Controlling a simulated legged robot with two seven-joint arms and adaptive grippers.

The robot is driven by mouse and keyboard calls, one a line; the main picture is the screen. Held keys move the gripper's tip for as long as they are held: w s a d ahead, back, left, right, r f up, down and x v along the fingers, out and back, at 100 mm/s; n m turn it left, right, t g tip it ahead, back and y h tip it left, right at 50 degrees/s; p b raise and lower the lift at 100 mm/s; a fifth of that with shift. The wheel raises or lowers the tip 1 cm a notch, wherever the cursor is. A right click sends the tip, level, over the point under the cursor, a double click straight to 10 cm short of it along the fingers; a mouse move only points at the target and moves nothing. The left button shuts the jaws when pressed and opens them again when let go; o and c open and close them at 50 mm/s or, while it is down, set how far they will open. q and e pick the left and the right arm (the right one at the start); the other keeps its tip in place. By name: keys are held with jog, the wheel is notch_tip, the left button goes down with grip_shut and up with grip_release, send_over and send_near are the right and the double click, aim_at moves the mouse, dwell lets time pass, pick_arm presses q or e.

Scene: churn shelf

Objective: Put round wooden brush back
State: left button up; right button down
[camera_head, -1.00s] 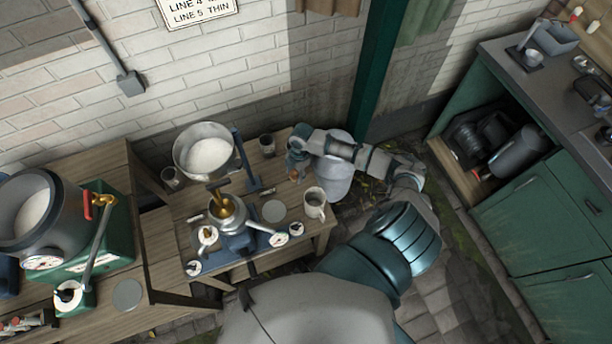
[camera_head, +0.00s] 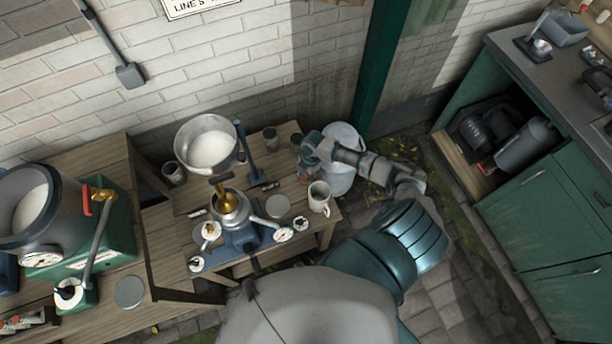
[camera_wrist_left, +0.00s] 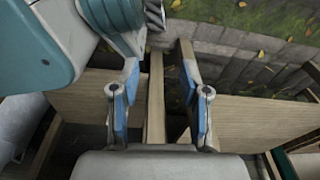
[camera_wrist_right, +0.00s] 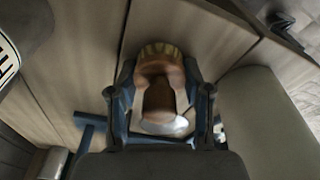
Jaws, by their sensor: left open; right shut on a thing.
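The round wooden brush (camera_wrist_right: 160,88), brown with pale bristles, is between the fingers of my right gripper (camera_wrist_right: 160,72) in the right wrist view. My right gripper is shut on it. In the head view my right gripper (camera_head: 304,166) is over the right end of the wooden worktable (camera_head: 182,229), behind the white mug (camera_head: 319,197). Little of the brush (camera_head: 304,179) shows there, and I cannot tell whether it touches the table. My left gripper (camera_wrist_left: 160,75) is open and empty in the left wrist view. It is not visible in the head view.
A metal bowl of white contents (camera_head: 208,146), a blue separator (camera_head: 236,222) and dark cups (camera_head: 270,138) crowd the table. A pale round bin (camera_head: 341,178) stands beyond its right end. A green cabinet (camera_head: 545,220) is at the right, with paved floor between.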

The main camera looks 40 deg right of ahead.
pick_arm(q)
jog(key=shift+a, duration=0.1)
pick_arm(e)
jog(key=shift+a, duration=0.1)
jog(key=c, duration=0.5)
grip_release()
pick_arm(q)
jog(key=shift+w, duration=0.1)
jog(key=shift+r, duration=0.1)
pick_arm(e)
jog(key=shift+r, duration=0.1)
pick_arm(q)
jog(key=s, duration=0.1)
jog(key=s+f+p, duration=0.1)
jog(key=s, duration=0.1)
jog(key=s+f+p, duration=0.1)
jog(key=shift+s+a+f, duration=0.2)
jog(key=shift+s+a, duration=0.1)
jog(key=shift+a, duration=0.05)
pick_arm(e)
notch_tip(320, 180, up, 12)
jog(key=d, duration=0.2)
pick_arm(q)
jog(key=shift+s, duration=0.1)
pick_arm(e)
jog(key=shift+s, duration=0.1)
